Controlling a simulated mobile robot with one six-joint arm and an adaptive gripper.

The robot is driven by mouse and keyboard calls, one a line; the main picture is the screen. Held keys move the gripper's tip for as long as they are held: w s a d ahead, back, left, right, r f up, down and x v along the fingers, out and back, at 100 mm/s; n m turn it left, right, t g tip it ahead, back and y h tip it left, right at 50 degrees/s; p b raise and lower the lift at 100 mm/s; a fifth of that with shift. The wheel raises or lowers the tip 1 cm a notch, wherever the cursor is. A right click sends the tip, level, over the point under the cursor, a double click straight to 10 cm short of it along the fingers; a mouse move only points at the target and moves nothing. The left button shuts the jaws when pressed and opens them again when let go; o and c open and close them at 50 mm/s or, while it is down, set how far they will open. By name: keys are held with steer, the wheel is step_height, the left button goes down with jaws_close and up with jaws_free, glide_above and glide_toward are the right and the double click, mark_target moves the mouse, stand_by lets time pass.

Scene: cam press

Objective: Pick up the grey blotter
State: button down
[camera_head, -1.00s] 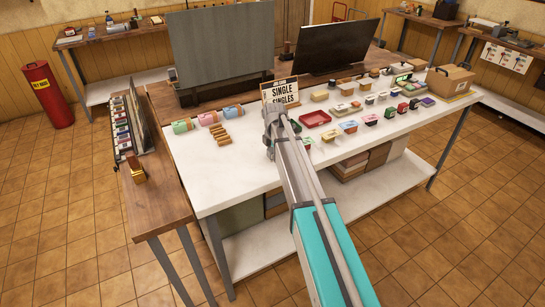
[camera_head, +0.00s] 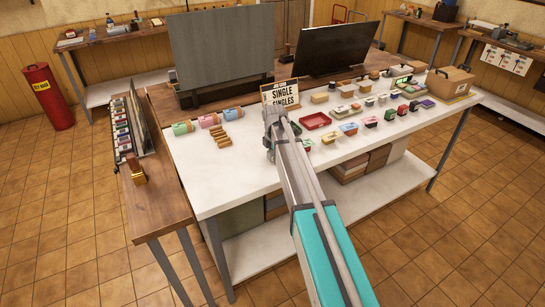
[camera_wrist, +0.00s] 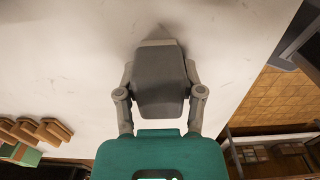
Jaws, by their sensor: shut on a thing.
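The grey blotter (camera_wrist: 160,85) shows in the wrist view as a dark grey block between the two fingers of my gripper (camera_wrist: 161,72). My gripper is shut on it, with one finger on each side, over the white tabletop. A lighter grey wedge shows just beyond its far end; I cannot tell whether it is part of the blotter. In the head view my gripper (camera_head: 271,135) is over the white table, in front of the job card sign, and the arm mostly hides the blotter.
The white table (camera_head: 215,180) has bare room left of my gripper. Wooden pieces (camera_head: 220,136) and pastel rolls (camera_head: 208,120) lie left. A job card sign (camera_head: 281,93) stands behind. A red tray (camera_head: 316,121) and several small stamps are at right.

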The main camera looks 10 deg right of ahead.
steer(key=shift+r, duration=0.15)
step_height(320, 180, up, 2)
steer(key=p, duration=0.2)
steer(key=shift+r+p, duration=0.1)
steer(key=shift+p, duration=0.2)
steer(key=s+r+p, duration=1)
steer(key=s, duration=0.4)
steer(key=shift+d+r, duration=0.15)
steer(key=shift+r, duration=0.1)
